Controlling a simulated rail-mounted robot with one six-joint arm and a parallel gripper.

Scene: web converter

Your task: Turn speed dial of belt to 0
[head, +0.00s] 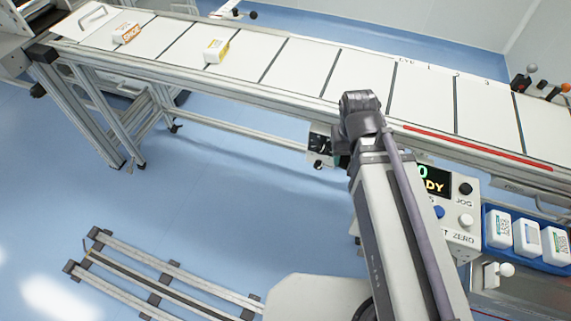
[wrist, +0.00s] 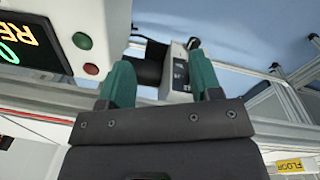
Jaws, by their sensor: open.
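A small grey control box (head: 320,143) hangs under the near edge of the belt (head: 300,68), left of my arm. A dark round knob (head: 318,164) sits low on it; it looks like the speed dial, but its setting is too small to read. In the wrist view the box (wrist: 181,72) shows beyond my fingers, with a dark knob (wrist: 193,43) at its end. My gripper (wrist: 162,82) is open, its two green fingers apart, with nothing clearly held between them. A black cylinder (wrist: 150,66) shows behind the gap. In the head view my arm mostly hides the gripper.
A panel with a lit display (head: 435,181) and several buttons stands right of my arm. A blue tray (head: 511,264) holds white containers. Two small boxes (head: 126,33) (head: 216,51) lie on the belt. A metal rack (head: 160,275) lies on the open floor.

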